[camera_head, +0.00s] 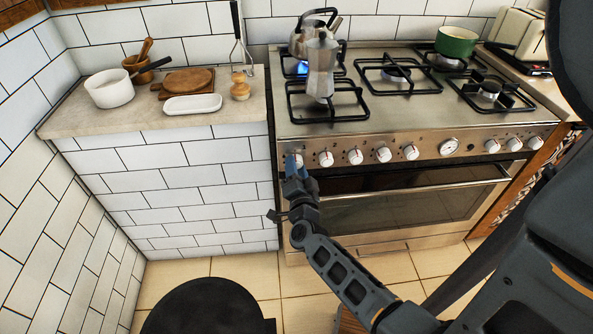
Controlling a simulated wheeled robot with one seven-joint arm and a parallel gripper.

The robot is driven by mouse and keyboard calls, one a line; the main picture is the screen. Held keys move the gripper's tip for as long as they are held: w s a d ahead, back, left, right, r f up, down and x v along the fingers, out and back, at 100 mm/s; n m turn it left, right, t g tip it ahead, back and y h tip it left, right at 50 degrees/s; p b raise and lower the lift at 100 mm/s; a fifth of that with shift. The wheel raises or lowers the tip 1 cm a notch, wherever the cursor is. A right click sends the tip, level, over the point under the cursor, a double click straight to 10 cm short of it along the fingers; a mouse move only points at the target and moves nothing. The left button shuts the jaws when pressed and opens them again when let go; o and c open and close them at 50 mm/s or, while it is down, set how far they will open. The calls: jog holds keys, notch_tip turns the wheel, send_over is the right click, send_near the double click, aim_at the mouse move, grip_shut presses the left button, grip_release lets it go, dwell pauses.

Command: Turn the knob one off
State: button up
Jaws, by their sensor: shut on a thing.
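The stove's front panel carries a row of white knobs. The leftmost knob (298,159) is partly hidden behind my gripper (292,164), whose bluish fingertips are closed on it. Which way this knob is turned cannot be made out. The second knob (326,158) and third knob (355,156) stand to the right, clear of my gripper. A blue flame (302,68) burns at the back left burner under a metal kettle (318,30).
A moka pot (320,70) stands on the front left burner, and a green pot (456,42) at the back right. The oven handle (420,190) sticks out below the knobs. A counter (90,125) with a white pot (109,90) adjoins on the left.

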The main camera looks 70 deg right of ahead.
jog(key=shift+m, duration=0.7)
jog(key=o, duration=1.1)
jog(key=shift+a, duration=0.1)
jog(key=b+v, duration=0.1)
jog(key=v, duration=0.6)
jog(key=shift+s+a, duration=0.15)
jog(key=shift+a, duration=0.15)
